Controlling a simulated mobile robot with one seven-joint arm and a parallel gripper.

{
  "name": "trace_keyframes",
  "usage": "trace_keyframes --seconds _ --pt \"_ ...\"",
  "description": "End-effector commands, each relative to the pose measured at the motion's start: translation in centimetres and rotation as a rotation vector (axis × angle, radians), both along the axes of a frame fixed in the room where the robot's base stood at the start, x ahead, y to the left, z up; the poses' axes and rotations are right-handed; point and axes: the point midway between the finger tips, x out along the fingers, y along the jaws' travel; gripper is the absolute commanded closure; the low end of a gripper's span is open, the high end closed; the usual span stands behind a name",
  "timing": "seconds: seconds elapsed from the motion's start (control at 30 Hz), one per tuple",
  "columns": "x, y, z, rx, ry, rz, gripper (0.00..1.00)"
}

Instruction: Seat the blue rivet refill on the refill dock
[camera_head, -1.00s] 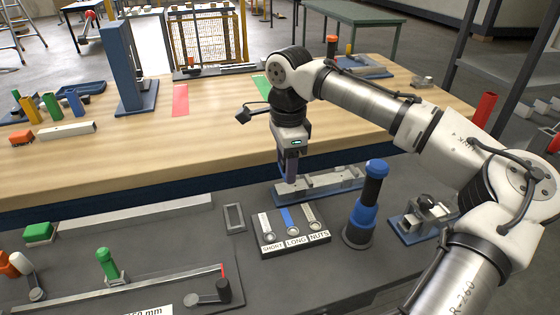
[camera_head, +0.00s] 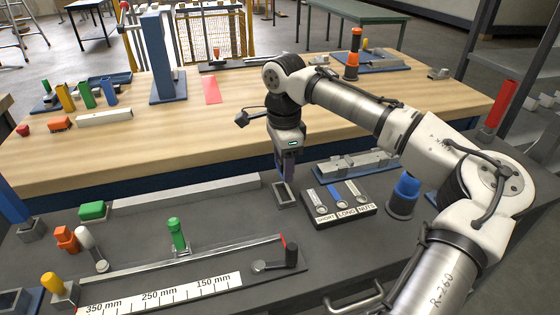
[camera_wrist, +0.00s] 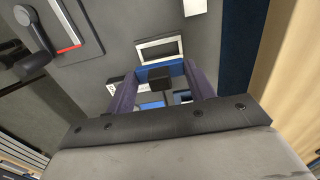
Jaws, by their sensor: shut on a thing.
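My gripper (camera_head: 287,172) hangs down over the grey bench, above a small rectangular grey frame (camera_head: 277,197) that looks like the refill dock. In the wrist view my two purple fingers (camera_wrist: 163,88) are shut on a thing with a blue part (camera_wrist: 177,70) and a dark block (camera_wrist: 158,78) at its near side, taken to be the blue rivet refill. The frame's pale rim (camera_wrist: 140,53) shows just beyond it, with its inside empty. The head view mostly hides the held thing behind the fingers, and whether it touches the frame cannot be told.
The black tray (camera_head: 332,216) labelled SHORT, LONG and NUTS lies close to the right of the frame. A blue cylinder (camera_head: 405,194) stands farther right. A long grey bar (camera_head: 190,190) and a green-topped post (camera_head: 177,235) lie left. The wooden table (camera_head: 240,115) is behind.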

Motion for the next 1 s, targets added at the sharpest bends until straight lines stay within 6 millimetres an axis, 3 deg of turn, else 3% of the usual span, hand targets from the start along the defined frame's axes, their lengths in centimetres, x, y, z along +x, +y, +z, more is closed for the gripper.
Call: trace_keyframes --seconds 0.27,0.63,1.0 --pt "0.0 -0.1 -1.1 -0.002 0.0 -0.001 0.68" --pt "0.0 -0.1 -4.5 -0.002 -0.001 -0.001 0.68" --pt "0.0 0.0 -5.4 0.0 0.0 -0.001 0.68"
